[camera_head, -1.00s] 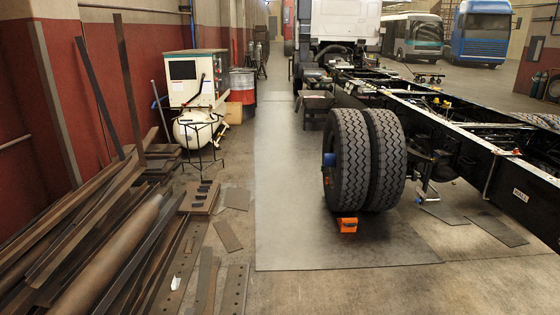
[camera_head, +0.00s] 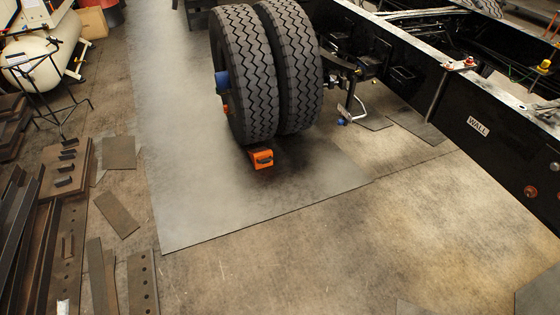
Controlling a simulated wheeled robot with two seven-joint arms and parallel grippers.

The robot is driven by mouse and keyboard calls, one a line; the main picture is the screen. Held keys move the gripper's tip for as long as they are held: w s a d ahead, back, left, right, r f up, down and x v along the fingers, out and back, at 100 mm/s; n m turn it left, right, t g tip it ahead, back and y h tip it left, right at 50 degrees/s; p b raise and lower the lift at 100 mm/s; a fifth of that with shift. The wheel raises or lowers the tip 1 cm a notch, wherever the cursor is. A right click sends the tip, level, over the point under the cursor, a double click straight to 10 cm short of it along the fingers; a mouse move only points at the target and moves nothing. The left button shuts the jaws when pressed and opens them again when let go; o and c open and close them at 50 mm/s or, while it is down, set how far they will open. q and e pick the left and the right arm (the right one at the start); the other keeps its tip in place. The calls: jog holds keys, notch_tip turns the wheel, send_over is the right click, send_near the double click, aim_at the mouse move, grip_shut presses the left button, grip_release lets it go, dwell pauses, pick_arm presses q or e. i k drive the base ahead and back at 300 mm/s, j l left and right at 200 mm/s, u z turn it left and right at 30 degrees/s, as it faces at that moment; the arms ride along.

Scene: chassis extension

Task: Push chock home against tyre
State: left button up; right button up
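The orange chock (camera_head: 261,159) sits on the grey floor sheet at the foot of the left tyre of the dual wheel, on the near side. It has a dark patch on its near face. From this angle I cannot tell whether it touches the rubber. The left tyre (camera_head: 243,75) and the right tyre (camera_head: 291,65) stand upright side by side on the truck chassis. A bit of orange (camera_head: 225,109) and a blue hub part (camera_head: 222,82) show at the left tyre's outer side. Neither of my grippers is in view.
The floor sheet (camera_head: 185,205) and the concrete in front of the wheel are clear. Metal bars and plates (camera_head: 70,245) lie at the left. A white tank (camera_head: 35,60) stands at upper left. The black chassis rail (camera_head: 470,120) runs along the right.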

aim_at(261, 156)
jog(key=i+l+u, duration=0.2)
jog(key=i, duration=0.4)
jog(key=i+l, duration=0.75)
